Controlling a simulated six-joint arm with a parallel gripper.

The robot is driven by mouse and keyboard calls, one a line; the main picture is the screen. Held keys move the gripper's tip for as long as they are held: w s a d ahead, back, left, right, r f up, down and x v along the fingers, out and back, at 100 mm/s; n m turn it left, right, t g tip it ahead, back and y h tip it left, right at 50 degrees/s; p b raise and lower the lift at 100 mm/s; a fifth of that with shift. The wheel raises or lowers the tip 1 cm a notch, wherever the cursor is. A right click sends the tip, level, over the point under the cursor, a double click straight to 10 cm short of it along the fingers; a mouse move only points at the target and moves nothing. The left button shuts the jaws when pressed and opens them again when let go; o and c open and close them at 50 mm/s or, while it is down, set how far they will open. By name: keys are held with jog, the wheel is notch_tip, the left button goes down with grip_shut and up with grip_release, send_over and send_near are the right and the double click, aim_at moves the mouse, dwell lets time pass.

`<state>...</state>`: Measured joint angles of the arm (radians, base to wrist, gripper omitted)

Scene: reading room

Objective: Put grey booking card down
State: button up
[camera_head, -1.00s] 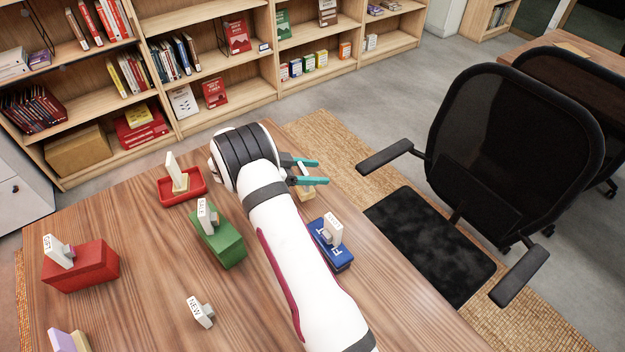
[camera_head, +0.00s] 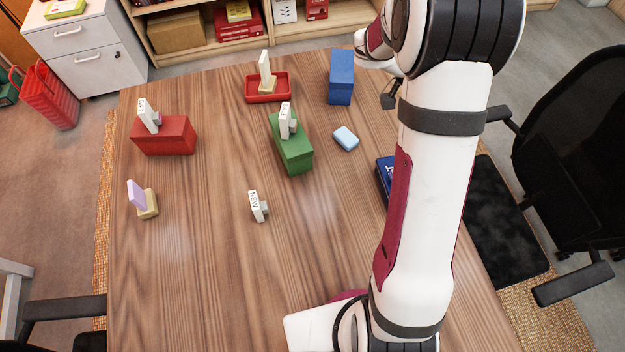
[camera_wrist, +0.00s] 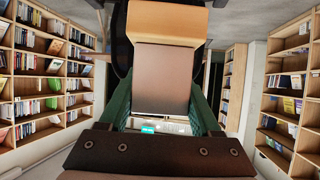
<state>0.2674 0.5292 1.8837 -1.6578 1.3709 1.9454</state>
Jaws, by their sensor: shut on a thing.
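In the wrist view my gripper (camera_wrist: 162,92) has its teal fingers closed on the grey booking card (camera_wrist: 164,78), which looks grey-brown. The card stands in a tan wooden block (camera_wrist: 166,23) at the top of that view, with the table out of sight. In the head view my arm hides the fingers and the held card. A red tray (camera_head: 284,98) at the far side of the table holds a pale card in a stand (camera_head: 265,70).
The wooden table (camera_head: 195,275) has bare room at front and left. On it stand a red box (camera_head: 165,138), green box (camera_head: 294,156), blue box (camera_head: 341,78), light-blue block (camera_head: 345,138), NEW stamp-like piece (camera_head: 256,206) and lilac card (camera_head: 136,194). My arm partly covers a dark-blue box (camera_head: 384,178).

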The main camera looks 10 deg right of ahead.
notch_tip(320, 180, up, 5)
jog(key=w+a+n+t+y, duration=0.1)
jog(key=w+a+n+t, duration=0.3)
jog(key=a, duration=0.8)
jog(key=w+a+n+t, duration=0.4)
jog(key=w+a, duration=0.1)
jog(key=a, duration=0.6)
jog(key=s+a+n+t+y, duration=0.3)
jog(key=a+n, duration=0.1)
jog(key=a, duration=0.7)
jog(key=s+a+n+t+y, duration=0.2)
jog(key=a+n+t+y, duration=0.1)
jog(key=a, duration=0.8)
jog(key=s+a+n+y, duration=0.5)
jog(key=s+a, duration=0.4)
jog(key=a, duration=0.2)
notch_tip(320, 180, down, 11)
jog(key=shift+t, duration=0.3)
jog(key=shift+s+a+f, duration=0.95)
jog(key=shift+a+f, duration=0.8)
jog(key=shift+f, duration=0.1)
jog(key=shift+s+a+f, duration=0.95)
jog(key=shift+a+f, duration=0.85)
jog(key=shift+s+a+f, duration=0.95)
jog(key=shift+a+f, duration=0.8)
jog(key=shift+f, duration=0.1)
